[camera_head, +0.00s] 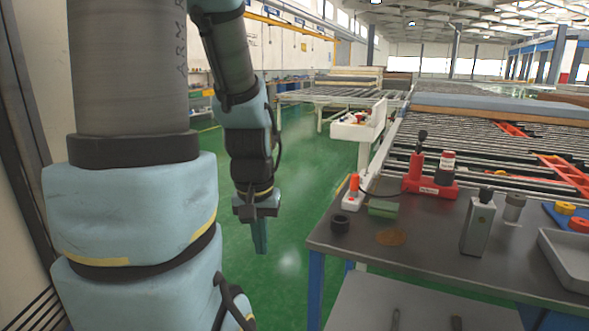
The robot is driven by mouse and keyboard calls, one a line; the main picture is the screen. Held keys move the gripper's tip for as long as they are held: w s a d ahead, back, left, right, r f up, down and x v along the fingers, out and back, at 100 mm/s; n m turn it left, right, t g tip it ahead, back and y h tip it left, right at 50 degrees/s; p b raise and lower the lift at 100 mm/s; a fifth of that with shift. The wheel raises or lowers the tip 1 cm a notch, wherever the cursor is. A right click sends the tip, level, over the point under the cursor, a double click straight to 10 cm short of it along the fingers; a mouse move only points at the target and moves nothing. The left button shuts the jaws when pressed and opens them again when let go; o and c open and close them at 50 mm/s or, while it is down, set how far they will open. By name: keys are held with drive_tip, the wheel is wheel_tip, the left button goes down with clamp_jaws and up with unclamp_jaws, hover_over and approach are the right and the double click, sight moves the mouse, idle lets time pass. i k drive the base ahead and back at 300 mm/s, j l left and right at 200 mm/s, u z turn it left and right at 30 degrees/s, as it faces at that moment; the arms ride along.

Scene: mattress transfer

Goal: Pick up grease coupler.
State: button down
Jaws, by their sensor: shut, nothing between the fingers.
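My gripper (261,248) hangs fingers down over the green floor, left of the grey-topped table (440,263) and apart from it. Its fingers are together and hold nothing. I cannot tell for sure which item is the grease coupler. Small candidates on the table are a short black ring-like piece (340,224) at the near left corner and a silver cylinder (514,208) with a dark base towards the right. A grey upright block with a black knob (479,223) stands between them. Nothing touches my gripper.
The table also holds a red fixture (430,187), an orange-topped white device (352,192), a green block (383,208), a brown disc (391,237), a blue tray (559,219) and a grey tray (570,262). A roller conveyor (475,145) lies behind. The floor at left is clear.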

sight(355, 188)
drive_tip(key=i+j+z, duration=0.15)
drive_tip(key=i+j, duration=0.3)
drive_tip(key=i+j+z, duration=0.15)
drive_tip(key=i+j, duration=0.25)
drive_tip(key=j, duration=0.2)
drive_tip(key=i+z, duration=0.3)
drive_tip(key=i, duration=0.55)
